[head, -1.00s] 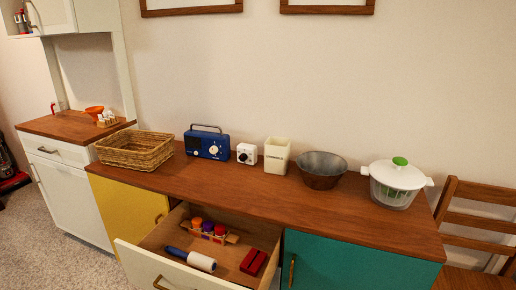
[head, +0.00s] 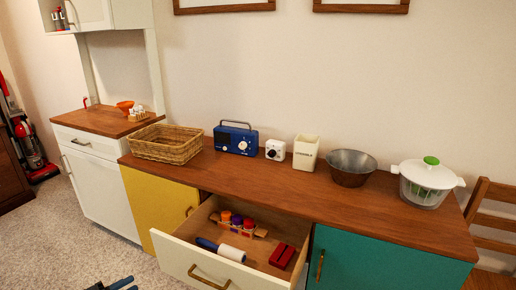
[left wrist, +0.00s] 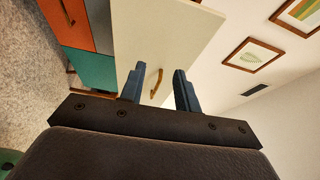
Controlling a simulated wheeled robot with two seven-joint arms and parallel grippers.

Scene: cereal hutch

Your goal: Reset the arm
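My left gripper (head: 114,285) shows only at the bottom edge of the head view, over the carpet and left of the open drawer. In the left wrist view my left gripper (left wrist: 158,88) has its two blue-grey fingers apart with nothing between them. A pale panel with a brass handle (left wrist: 155,83) shows beyond the fingers, apart from them. My right gripper is not in view.
The pulled-out drawer (head: 202,267) holds a lint roller (head: 221,249), several colored-lid jars and a red object (head: 282,256). The counter carries a basket (head: 166,143), radio (head: 236,138), canister (head: 306,152), bowl (head: 351,168) and salad spinner (head: 427,182). Carpet (head: 75,235) at left is clear.

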